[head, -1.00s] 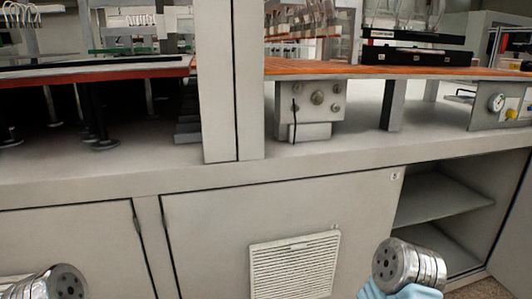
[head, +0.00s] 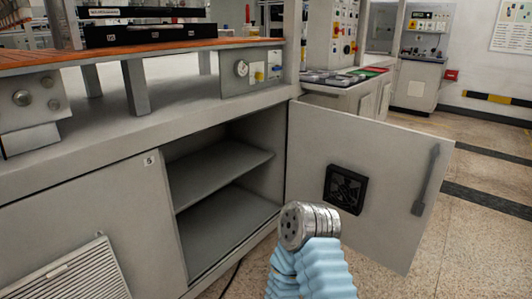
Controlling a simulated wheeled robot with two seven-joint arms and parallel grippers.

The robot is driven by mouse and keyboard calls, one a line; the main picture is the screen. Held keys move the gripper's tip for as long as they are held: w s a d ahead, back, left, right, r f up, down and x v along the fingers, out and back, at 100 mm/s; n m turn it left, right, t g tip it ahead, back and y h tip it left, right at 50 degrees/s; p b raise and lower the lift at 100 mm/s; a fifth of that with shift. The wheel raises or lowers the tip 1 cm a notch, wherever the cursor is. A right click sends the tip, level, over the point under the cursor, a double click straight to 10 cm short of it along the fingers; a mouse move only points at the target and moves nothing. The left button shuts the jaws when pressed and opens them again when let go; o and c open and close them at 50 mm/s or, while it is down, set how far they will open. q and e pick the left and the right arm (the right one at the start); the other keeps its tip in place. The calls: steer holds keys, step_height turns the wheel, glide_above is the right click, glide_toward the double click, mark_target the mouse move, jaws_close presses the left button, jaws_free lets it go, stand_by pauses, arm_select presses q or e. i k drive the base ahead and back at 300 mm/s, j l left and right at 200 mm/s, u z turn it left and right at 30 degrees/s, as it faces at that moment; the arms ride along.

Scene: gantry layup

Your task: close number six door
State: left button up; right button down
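A light grey cabinet door (head: 390,160) stands wide open in the head view, hinged at the right side of the opening. The face I see has a black square vent (head: 346,189) and a grey bar handle (head: 425,180) near its free edge. No number is readable on it. The open cabinet has a middle shelf (head: 222,172) and looks empty. The metal end of my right arm, with its light blue sleeve, is in front of the opening and the door's lower hinge side; no fingers show. My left gripper is out of view.
A shut panel (head: 85,225) with a small number label, probably 5, and a white louvred vent (head: 72,275) is left of the opening. A dark cable lies on the floor by the cabinet base. Speckled floor (head: 470,220) is clear to the right.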

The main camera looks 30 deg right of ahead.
mark_target(391, 164)
steer(key=k+l, duration=0.1)
steer(key=l, duration=1.7)
steer(key=k+l, duration=0.15)
steer(key=l, duration=0.7)
steer(key=k+l, duration=0.1)
steer(key=l, duration=0.8)
steer(key=i+l+u, duration=0.1)
steer(key=l+u, duration=0.15)
steer(key=l, duration=0.4)
steer(key=l+u, duration=0.25)
steer(key=l, duration=0.4)
steer(key=l+u, duration=0.25)
steer(key=l, duration=0.4)
steer(key=l+u, duration=0.25)
steer(key=l, duration=0.45)
steer(key=k+l+u, duration=0.25)
steer(key=l, duration=0.35)
steer(key=i+l, duration=0.05)
